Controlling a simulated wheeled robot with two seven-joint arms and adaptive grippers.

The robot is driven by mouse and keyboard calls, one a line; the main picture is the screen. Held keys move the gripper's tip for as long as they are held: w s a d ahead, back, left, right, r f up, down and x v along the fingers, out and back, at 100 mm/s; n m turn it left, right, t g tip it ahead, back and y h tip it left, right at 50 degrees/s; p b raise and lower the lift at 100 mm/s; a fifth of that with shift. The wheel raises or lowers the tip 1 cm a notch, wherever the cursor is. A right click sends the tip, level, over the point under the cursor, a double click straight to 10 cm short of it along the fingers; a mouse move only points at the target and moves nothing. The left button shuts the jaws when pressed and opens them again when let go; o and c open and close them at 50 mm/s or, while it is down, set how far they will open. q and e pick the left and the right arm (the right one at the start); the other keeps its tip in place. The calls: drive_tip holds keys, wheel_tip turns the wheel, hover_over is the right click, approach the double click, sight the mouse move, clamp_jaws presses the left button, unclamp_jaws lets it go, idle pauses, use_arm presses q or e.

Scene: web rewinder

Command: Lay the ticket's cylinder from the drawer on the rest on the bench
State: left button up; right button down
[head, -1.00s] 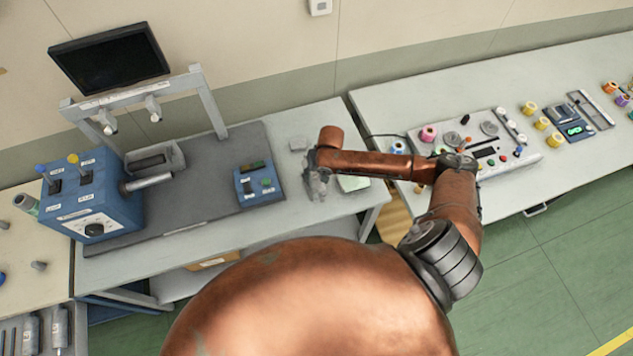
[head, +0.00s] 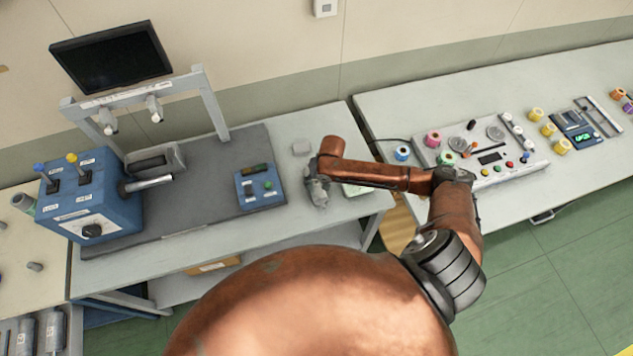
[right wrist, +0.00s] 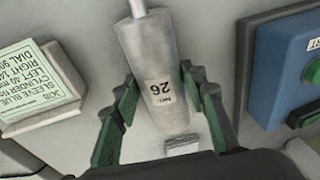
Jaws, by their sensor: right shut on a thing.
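My right gripper (right wrist: 162,115) is shut on a grey metal cylinder (right wrist: 148,65) with a label reading 26 and a thin pale shaft at its end. In the head view the right gripper (head: 317,192) hangs over the bench, between the blue button box and the ticket. I cannot tell whether the cylinder touches anything below. The green ticket (right wrist: 38,78) lies on a pale stand. More grey cylinders (head: 53,331) stand in the drawer at lower left. My left gripper is out of view.
The blue button box (head: 260,187) stands close left of the gripper. The blue rewinder unit (head: 92,203) with its spindle and a grey frame occupy the bench's left. The right table (head: 480,90) holds a control panel and coloured rolls. A gap separates bench and table.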

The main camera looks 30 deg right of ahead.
drive_tip(key=c, duration=1.1)
unclamp_jaws()
drive_tip(key=shift+s, duration=0.1)
drive_tip(key=v, duration=1.2)
